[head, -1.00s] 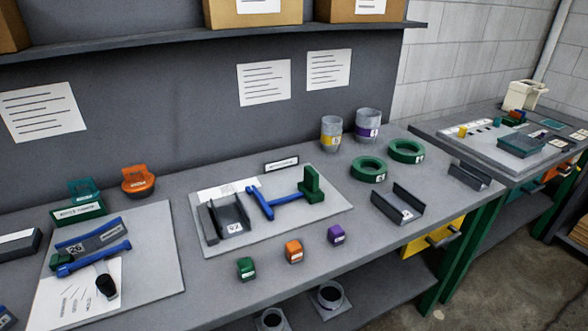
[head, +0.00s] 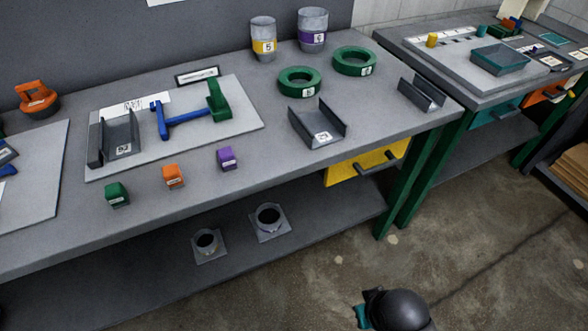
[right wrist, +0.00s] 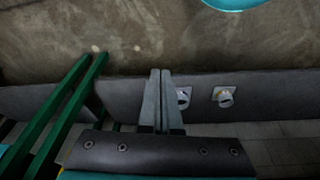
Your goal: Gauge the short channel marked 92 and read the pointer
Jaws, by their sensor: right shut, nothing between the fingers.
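A short grey channel (head: 122,136) stands on a pale board (head: 232,128) on the bench, with a white label that looks like 92. A blue bar tool with a green upright block (head: 217,102) lies beside it, right of the channel and apart from it. I cannot make out a pointer on it. Another grey channel (head: 302,128) sits on the bare bench right of the board; its label is too small to read. My right gripper (right wrist: 160,73) is shut and empty in the right wrist view, over the lower shelf and floor, away from the channels. My left gripper is not in view.
Green (head: 117,195), orange (head: 173,177) and purple (head: 227,158) blocks line the bench front. Green rings (head: 300,88) and banded cups (head: 263,40) stand behind. A third channel (head: 421,92) sits near the right end. The lower shelf (head: 330,215) holds two collars. A second bench adjoins at right.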

